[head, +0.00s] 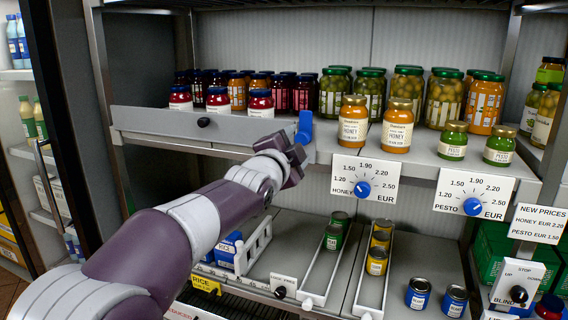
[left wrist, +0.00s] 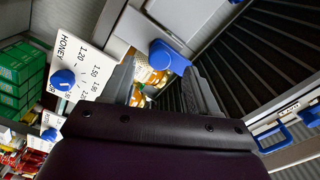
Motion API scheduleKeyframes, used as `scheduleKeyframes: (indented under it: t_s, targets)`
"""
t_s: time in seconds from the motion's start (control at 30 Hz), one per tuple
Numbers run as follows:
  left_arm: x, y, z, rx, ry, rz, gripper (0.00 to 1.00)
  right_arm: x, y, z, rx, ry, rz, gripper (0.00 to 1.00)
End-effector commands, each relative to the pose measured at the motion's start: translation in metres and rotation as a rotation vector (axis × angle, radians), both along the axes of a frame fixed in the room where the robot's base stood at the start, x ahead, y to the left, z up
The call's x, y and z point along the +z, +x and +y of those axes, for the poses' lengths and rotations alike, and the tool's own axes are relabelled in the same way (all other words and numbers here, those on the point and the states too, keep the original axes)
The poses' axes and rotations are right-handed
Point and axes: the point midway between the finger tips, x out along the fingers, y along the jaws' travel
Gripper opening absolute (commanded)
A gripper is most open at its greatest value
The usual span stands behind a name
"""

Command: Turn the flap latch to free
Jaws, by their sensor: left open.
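The blue flap latch (head: 304,127) stands upright at the right end of the long grey flap (head: 150,122) on the upper shelf's front edge. My left gripper (head: 296,152) is just below and in front of it, partly covering its lower part. In the left wrist view the latch (left wrist: 170,58) shows as a blue knob ahead of the tips of my left gripper (left wrist: 165,75). The fingers are apart. I cannot tell whether they touch the latch. My right gripper is not in view.
Honey jars (head: 354,122) and pesto jars (head: 453,141) stand on the shelf right of the latch. A honey price card (head: 345,187) with a blue dial hangs close to my gripper's right. Small jars (head: 260,103) stand behind the flap. Can racks (head: 326,262) lie below.

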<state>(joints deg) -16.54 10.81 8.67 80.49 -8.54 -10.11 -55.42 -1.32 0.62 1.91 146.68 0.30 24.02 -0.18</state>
Motion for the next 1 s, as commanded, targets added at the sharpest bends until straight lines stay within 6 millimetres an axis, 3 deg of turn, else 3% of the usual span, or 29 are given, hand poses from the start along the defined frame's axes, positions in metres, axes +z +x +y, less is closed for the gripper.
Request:
scheduleKeyframes:
  t_s: [0.1, 0.3, 0.47, 0.8, 0.87, 0.97, 1.0]
  targets:
    - [-0.004, -0.032, 0.01, 0.0, 0.0, -0.005, 0.59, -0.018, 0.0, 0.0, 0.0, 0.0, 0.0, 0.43]
    - [-0.002, -0.073, 0.023, -0.001, 0.0, -0.003, 0.59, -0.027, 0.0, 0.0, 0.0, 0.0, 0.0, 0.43]
    - [-0.001, -0.085, 0.026, -0.001, 0.001, -0.001, 0.59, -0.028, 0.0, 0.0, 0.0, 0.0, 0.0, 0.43]
    - [-0.003, -0.085, 0.027, 0.002, -0.047, 0.029, 0.59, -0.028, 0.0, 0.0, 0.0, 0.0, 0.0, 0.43]
    - [-0.026, -0.085, 0.029, 0.023, -0.141, 0.141, 0.59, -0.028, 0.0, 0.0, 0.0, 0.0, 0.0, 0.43]
    - [-0.104, -0.097, 0.04, 0.109, -0.294, 0.431, 0.59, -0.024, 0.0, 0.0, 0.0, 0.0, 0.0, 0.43]
    - [-0.139, -0.108, 0.051, 0.176, -0.359, 0.57, 0.59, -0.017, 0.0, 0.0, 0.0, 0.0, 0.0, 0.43]
